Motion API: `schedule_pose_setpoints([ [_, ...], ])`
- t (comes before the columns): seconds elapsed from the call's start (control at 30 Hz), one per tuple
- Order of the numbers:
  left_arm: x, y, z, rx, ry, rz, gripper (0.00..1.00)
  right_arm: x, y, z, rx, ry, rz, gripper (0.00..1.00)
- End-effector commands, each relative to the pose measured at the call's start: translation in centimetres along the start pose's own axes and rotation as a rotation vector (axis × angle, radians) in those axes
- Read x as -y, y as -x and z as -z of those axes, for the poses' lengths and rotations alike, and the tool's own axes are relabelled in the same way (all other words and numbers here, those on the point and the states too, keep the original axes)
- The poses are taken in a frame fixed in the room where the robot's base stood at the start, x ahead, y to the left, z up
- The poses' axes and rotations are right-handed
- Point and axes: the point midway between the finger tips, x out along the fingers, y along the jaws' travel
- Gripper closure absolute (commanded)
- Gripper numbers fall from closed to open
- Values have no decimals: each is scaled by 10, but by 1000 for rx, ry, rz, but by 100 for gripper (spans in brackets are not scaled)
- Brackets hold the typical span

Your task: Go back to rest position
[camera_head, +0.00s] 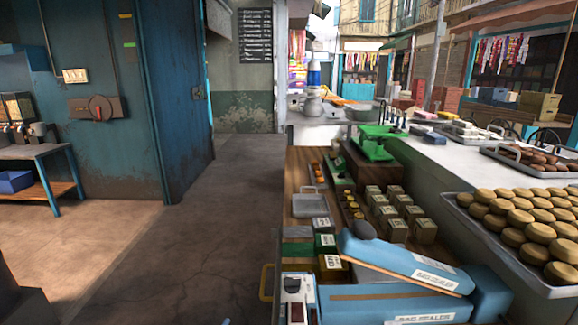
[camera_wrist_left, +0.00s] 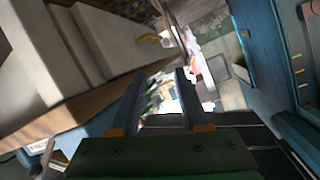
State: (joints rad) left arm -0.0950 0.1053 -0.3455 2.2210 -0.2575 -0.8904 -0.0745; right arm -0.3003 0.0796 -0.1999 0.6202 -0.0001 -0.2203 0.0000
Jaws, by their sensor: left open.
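My left gripper (camera_wrist_left: 160,78) shows in the left wrist view, with its two dark fingers apart and nothing between them. It points toward the open passage, beside a wooden counter edge and a pale stepped surface on the left. In the head view neither gripper can be made out. My right gripper is in no view. No milk container can be made out.
A counter holds a blue bag sealer (camera_head: 400,262), several small boxes (camera_head: 396,230), a green scale (camera_head: 376,145) and a tray of round cakes (camera_head: 478,226). A blue metal door (camera_head: 170,90) stands left. The floor (camera_head: 190,240) between is clear.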

Motion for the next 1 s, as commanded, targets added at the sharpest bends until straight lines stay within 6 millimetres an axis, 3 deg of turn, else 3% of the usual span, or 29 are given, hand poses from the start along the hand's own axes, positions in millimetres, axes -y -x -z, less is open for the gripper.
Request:
schedule_pose_setpoints([
  [0.03, -4, 11, -36, 124, 49, -24, 55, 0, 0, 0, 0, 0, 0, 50],
  [0.1, -10, 30, -78, 285, 109, -54, 55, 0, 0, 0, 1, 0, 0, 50],
  [0.2, -19, 61, -126, 481, 175, -94, 55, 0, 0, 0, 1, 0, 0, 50],
  [0.3, -28, 95, -163, 652, 227, -128, 55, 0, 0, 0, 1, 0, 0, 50],
  [0.5, -45, 160, -215, 939, 297, -189, 55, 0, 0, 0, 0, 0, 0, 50],
  [0.8, -84, 124, -308, 992, 285, -212, 55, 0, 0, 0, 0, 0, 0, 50],
  [0.87, -94, 123, -332, 1007, 282, -218, 55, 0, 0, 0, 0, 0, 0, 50],
  [1.0, -120, 135, -398, 1053, 272, -236, 55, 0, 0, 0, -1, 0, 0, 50],
])
